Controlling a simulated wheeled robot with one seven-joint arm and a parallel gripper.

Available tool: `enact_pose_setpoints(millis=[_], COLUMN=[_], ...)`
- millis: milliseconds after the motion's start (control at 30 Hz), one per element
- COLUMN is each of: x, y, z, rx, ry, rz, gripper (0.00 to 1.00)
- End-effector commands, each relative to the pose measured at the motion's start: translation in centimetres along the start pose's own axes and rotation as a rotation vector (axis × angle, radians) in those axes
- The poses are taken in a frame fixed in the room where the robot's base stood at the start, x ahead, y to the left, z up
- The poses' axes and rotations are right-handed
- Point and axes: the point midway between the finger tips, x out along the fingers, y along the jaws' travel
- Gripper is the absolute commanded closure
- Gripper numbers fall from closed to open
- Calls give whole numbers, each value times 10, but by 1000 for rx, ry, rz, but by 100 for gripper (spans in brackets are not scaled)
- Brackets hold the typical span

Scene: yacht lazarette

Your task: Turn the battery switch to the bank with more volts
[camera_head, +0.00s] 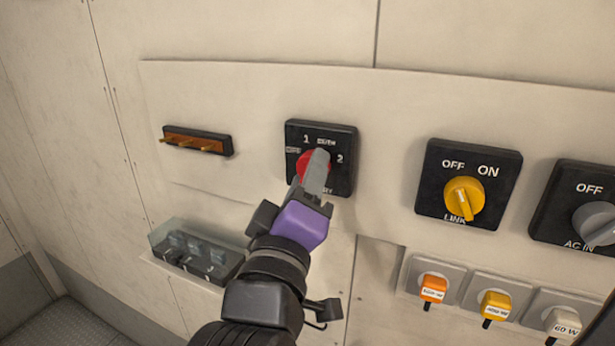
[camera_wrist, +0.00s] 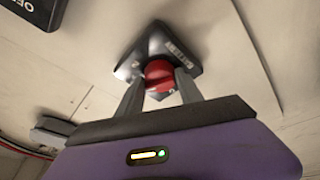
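The battery switch (camera_head: 346,140) is a black square plate with a red knob (camera_head: 304,163) on the wall panel. Its marks include "1" at upper left and "2" at right; others are blurred or covered. My gripper (camera_head: 318,160) is at the knob, its fingers hiding much of it in the head view. In the wrist view my gripper's two fingers (camera_wrist: 160,85) stand apart, one on each side of the red knob (camera_wrist: 158,70). Whether they touch it is unclear. The knob's pointing direction is hidden. No voltage reading can be made out.
Right of the switch are a yellow LINK switch (camera_head: 464,198) and a grey AC IN switch (camera_head: 594,220). Below them sit several small labelled plugs (camera_head: 433,288). A copper-coloured bar with studs (camera_head: 197,141) is at left; a clear-covered box (camera_head: 198,254) is below it.

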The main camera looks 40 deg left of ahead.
Motion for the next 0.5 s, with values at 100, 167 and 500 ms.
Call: enact_pose_setpoints(millis=[100,167,500], x=[0,0,-1], y=[-1,-1,-7], z=[0,0,3], rx=[-1,0,75], ry=[0,0,-6], rz=[-2,-2,22], gripper=[97,97,97])
